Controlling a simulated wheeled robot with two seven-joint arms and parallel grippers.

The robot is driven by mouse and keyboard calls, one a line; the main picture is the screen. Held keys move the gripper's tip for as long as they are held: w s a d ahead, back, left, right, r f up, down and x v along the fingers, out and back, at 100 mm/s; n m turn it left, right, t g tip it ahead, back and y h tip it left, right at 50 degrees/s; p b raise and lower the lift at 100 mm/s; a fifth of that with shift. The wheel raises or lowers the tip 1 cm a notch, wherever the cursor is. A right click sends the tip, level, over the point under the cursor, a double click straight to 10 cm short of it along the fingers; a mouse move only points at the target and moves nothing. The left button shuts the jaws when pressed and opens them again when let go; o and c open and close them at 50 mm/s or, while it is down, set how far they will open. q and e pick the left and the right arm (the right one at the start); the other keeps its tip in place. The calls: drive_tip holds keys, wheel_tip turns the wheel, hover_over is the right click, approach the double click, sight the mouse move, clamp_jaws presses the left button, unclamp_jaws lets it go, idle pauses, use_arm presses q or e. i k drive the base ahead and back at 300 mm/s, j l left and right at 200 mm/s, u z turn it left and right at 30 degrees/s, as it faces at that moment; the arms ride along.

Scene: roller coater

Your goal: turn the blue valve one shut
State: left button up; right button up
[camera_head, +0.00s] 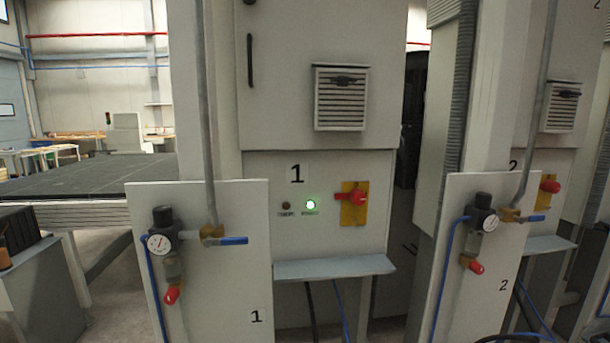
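The blue valve of station one is a blue lever handle (232,241) on a brass valve body (211,233), on the white panel (236,290) labelled 1. The lever points right, roughly horizontal, across the line of the vertical grey pipe (207,120) that runs down to the body. A pressure gauge (158,243) with a black knob sits to its left, with a red-tipped part (172,294) below. Neither of my grippers shows in the head view.
Cabinet 1 (318,220) stands behind, with a lit green lamp (310,205), a red switch (353,198) on a yellow plate and a protruding shelf (335,266). A similar panel 2 (500,265) with another blue lever (533,218) stands at right.

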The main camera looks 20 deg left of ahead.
sight(210, 241)
drive_tip(key=i+l+z, duration=0.25)
drive_tip(key=i, duration=0.15)
drive_tip(key=i+z, duration=0.25)
drive_tip(key=i, duration=0.15)
drive_tip(key=u, duration=2.45)
